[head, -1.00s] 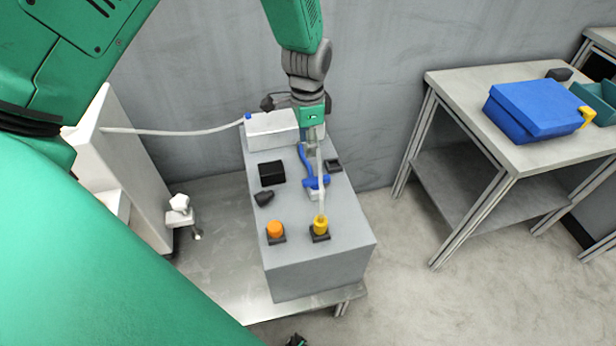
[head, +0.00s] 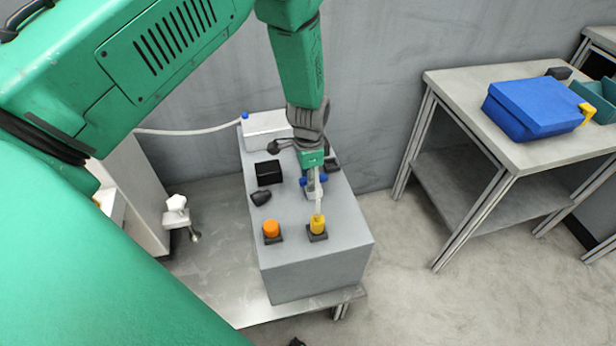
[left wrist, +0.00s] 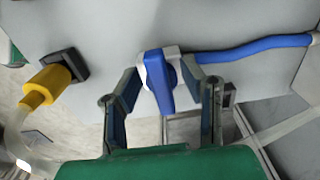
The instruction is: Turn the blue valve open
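The blue valve (left wrist: 158,80) is a blue lever handle on a white body. In the left wrist view it lies between the two fingers of my left gripper (left wrist: 163,75), which is open, with a visible gap on each side. A blue hose (left wrist: 245,48) runs from the valve to the right. In the head view my left gripper (head: 312,182) reaches down over the grey box (head: 320,258) and hides most of the valve; only small bits of blue show. My right gripper cannot be made out.
On the box are an orange knob (head: 271,229), a yellow connector (head: 318,224) and a black block (head: 268,172). The yellow connector (left wrist: 45,85) stands left of the valve in the wrist view. A table (head: 440,75) with a blue case (head: 535,108) stands at right.

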